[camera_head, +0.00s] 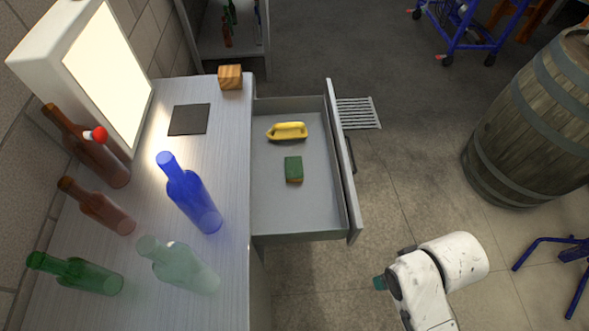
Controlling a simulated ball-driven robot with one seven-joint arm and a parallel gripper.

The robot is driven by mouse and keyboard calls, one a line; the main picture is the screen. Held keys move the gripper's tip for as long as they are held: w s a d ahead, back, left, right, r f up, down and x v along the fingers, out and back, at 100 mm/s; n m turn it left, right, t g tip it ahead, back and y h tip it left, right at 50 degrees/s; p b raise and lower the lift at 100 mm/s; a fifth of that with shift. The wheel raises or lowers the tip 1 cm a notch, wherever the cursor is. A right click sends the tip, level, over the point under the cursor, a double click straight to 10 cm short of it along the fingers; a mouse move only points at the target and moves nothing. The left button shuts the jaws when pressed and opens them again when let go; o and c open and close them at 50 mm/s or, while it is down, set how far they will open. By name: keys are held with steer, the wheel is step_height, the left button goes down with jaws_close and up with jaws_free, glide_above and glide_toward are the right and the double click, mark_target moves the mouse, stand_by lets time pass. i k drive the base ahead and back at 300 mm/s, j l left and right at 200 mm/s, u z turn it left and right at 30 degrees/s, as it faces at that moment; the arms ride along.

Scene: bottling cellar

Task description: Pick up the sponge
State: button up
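The sponge (293,170) is a small green block with a thin yellowish-brown edge at its lower side. It lies flat in the open drawer (305,215), right of the counter, near the middle of the drawer floor. A yellow brush with a handle (288,131) lies behind it in the same drawer, apart from it. My white arm shows at the bottom right, outside the drawer and in front of it to the right. The fingers of my gripper do not show, and nothing touches the sponge.
The counter (220,284) holds several bottles, including a tall blue one (190,198), a lit panel (108,72), a dark square mat (189,120) and a wooden block (230,77). The drawer front (342,160) stands pulled out. A barrel (535,125) and blue cart (463,28) stand right. Floor between is mostly clear.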

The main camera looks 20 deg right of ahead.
mark_target(293, 168)
steer(key=i+l+u, duration=0.15)
steer(key=i+u, duration=0.15)
steer(key=i, duration=0.2)
steer(key=i+l+u, duration=0.35)
steer(key=i, duration=0.15)
